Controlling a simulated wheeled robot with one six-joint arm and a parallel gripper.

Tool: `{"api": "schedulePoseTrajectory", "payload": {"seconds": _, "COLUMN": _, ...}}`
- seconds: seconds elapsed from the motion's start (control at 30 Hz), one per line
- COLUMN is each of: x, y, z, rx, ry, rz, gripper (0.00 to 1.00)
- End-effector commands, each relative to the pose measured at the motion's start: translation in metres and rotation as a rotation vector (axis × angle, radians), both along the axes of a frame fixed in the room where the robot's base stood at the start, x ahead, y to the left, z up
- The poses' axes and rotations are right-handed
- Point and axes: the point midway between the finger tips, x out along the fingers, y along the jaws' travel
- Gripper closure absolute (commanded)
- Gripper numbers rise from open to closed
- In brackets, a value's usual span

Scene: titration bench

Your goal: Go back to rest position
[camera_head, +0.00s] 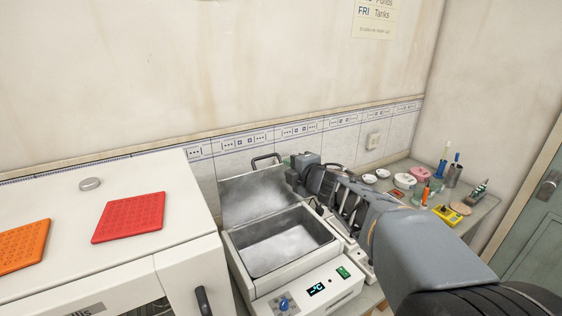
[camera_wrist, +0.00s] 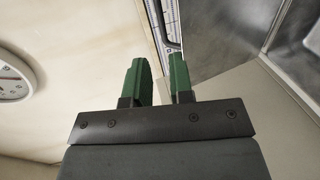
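My gripper shows in the wrist view (camera_wrist: 158,65) with two green fingers apart and nothing between them. In the head view my arm reaches from the lower right toward the back wall, and its end is beside the raised lid (camera_head: 258,190) of a water bath (camera_head: 262,281). The lid stands open with a black handle (camera_head: 264,158) at its top. The fingertips are mostly hidden in the head view, and I cannot tell how far they are from the handle.
A white cabinet (camera_head: 120,259) at the left carries a red mat (camera_head: 130,217), an orange mat (camera_head: 21,245) and a round grey disc (camera_head: 90,184). Bench items, including a yellow tray (camera_head: 447,215), stand at the right beyond my arm. A wall clock (camera_wrist: 14,78) shows in the wrist view.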

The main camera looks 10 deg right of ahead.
Motion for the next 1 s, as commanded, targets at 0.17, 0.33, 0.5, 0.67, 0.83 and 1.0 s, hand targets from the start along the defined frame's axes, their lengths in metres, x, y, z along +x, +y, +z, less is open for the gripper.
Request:
{"api": "schedulePoseTrajectory", "payload": {"seconds": 0.17, "x": 0.002, "y": -0.027, "z": -0.013, "rx": 0.097, "ry": 0.073, "rz": -0.183, "gripper": 0.79}}
{"api": "schedulePoseTrajectory", "payload": {"seconds": 0.33, "x": -0.026, "y": -0.073, "z": -0.050, "rx": 0.373, "ry": 0.236, "rz": -0.587, "gripper": 0.79}}
{"api": "schedulePoseTrajectory", "payload": {"seconds": 0.5, "x": -0.094, "y": -0.081, "z": -0.094, "rx": 0.700, "ry": 0.462, "rz": -0.974, "gripper": 0.79}}
{"api": "schedulePoseTrajectory", "payload": {"seconds": 0.67, "x": -0.166, "y": -0.051, "z": -0.128, "rx": 0.962, "ry": 0.711, "rz": -1.228, "gripper": 0.79}}
{"api": "schedulePoseTrajectory", "payload": {"seconds": 0.83, "x": -0.218, "y": -0.011, "z": -0.141, "rx": 1.124, "ry": 0.915, "rz": -1.313, "gripper": 0.79}}
{"api": "schedulePoseTrajectory", "payload": {"seconds": 1.0, "x": -0.232, "y": 0.008, "z": -0.135, "rx": 1.175, "ry": 0.942, "rz": -1.260, "gripper": 0.79}}
